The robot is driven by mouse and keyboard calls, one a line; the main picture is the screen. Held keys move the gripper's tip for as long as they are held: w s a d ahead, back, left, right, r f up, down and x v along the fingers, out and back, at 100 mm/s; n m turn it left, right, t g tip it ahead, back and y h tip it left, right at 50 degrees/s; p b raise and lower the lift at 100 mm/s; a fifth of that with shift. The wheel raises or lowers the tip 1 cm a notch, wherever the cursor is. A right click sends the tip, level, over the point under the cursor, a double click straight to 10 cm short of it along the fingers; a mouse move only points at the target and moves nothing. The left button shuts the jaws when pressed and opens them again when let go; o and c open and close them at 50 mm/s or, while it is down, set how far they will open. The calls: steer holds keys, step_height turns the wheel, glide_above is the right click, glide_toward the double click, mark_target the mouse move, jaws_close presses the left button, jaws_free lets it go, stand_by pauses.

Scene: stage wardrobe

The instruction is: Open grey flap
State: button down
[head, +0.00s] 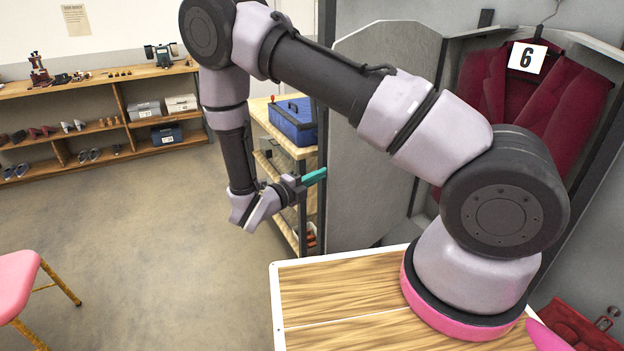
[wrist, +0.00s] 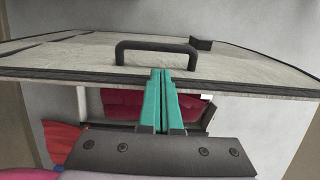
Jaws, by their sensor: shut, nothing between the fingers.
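The grey flap (head: 365,140) stands swung out from the left side of a grey compartment holding dark red garments, with a white "6" card. In the wrist view the flap (wrist: 70,58) crosses the upper picture, with a dark bar handle (wrist: 155,47). My gripper (head: 320,174) is left of the flap in the head view, its teal fingers pointing right toward it. In the wrist view the fingers (wrist: 162,72) are shut together and empty, their tips just below the handle in the picture. I cannot tell whether they touch the flap.
A shelf with a blue toolbox (head: 293,121) stands close behind my gripper. A low wooden shelf unit (head: 100,87) with shoes and boxes lines the back wall. A pink stool (head: 18,280) is at left. The floor between is clear.

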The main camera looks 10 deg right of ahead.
mark_target(331, 169)
steer(key=shift+x, duration=2.35)
